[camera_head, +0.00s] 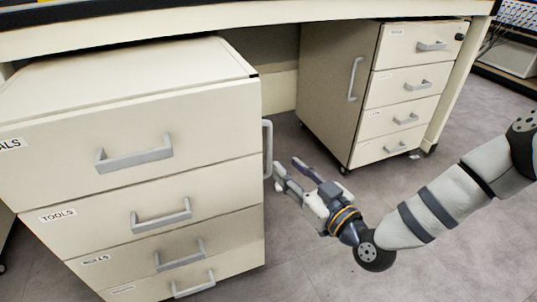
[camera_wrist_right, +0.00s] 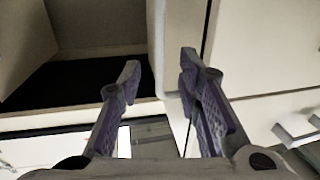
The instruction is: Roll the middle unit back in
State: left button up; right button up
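A cream drawer unit (camera_head: 215,125) with several grey-handled drawers stands at the left, rolled forward from under the bench. One of its drawers is labelled TOOLS. A vertical grey side handle (camera_head: 267,150) is on its right side. My right gripper (camera_head: 287,167) is open beside this handle, with its fingers pointing toward the unit. In the right wrist view the open fingers (camera_wrist_right: 160,68) are on either side of a pale vertical bar, apparently the side handle (camera_wrist_right: 160,45); contact cannot be told. My left gripper is out of view.
Another drawer unit (camera_head: 335,90) on castors stands under the bench (camera_head: 250,17) at the right, with its own side handle (camera_head: 355,78). Between the units is an open gap. The grey floor (camera_head: 440,235) is clear in front and right.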

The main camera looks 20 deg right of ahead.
aim_at(271, 152)
jog(key=b+x, duration=0.1)
jog(key=x, duration=0.4)
jog(key=b+x, duration=0.1)
jog(key=x, duration=0.1)
jog(key=shift+w+a+f+b, duration=0.15)
jog(key=shift+w+f+b, duration=0.15)
jog(key=shift+w+b, duration=0.05)
jog(key=shift+w+r, duration=0.2)
jog(key=shift+w, duration=0.3)
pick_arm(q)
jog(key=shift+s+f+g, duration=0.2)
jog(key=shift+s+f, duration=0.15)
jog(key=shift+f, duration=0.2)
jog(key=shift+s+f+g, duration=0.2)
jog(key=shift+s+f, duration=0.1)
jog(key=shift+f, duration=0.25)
pick_arm(e)
grip_shut()
